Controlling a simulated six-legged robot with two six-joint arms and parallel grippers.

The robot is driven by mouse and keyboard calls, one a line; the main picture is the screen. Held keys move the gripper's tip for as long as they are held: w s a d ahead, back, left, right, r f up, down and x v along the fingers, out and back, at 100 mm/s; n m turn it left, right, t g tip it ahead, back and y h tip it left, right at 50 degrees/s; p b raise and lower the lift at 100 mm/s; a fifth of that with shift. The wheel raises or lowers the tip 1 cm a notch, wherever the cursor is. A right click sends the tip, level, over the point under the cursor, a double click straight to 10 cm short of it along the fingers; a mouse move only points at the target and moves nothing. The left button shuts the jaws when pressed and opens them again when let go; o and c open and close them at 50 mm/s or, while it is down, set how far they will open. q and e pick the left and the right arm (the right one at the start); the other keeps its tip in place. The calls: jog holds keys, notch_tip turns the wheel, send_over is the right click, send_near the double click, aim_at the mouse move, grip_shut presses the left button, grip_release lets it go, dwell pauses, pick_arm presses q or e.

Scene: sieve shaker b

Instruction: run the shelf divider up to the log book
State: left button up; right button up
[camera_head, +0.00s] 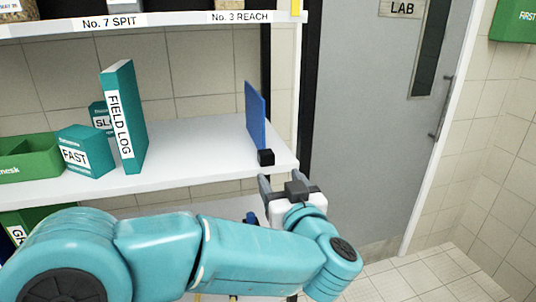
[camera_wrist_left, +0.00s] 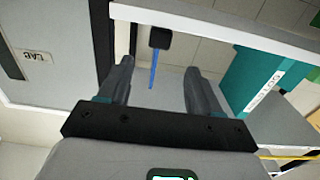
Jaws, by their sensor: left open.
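The shelf divider is a thin blue upright panel (camera_head: 256,115) with a black block (camera_head: 266,157) at its front lower end, near the right end of the white shelf. The log book (camera_head: 122,115) is teal, labelled FIELD LOG, and stands upright left of the divider with bare shelf between them. My left gripper (camera_head: 284,180) is open and empty, just in front of the shelf's front edge near the black block. In the left wrist view the divider (camera_wrist_left: 154,68) shows between the spread fingers, beyond them; the log book (camera_wrist_left: 245,75) is to the right. My right gripper is out of view.
The white shelf (camera_head: 195,150) is clear between book and divider. A teal FAST box (camera_head: 85,150), another teal box behind it and a green bin (camera_head: 28,158) stand left of the book. An upper shelf (camera_head: 160,22) hangs above. A grey door (camera_head: 370,120) is at right.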

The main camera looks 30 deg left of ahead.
aim_at(267, 158)
pick_arm(q)
jog(key=p+x, duration=0.1)
jog(key=x, duration=1)
jog(key=shift+w+a+p, duration=0.15)
jog(key=shift+w+p, duration=0.05)
jog(key=shift+p, duration=0.1)
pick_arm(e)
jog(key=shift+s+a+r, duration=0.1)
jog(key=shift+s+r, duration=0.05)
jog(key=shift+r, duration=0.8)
pick_arm(q)
grip_shut()
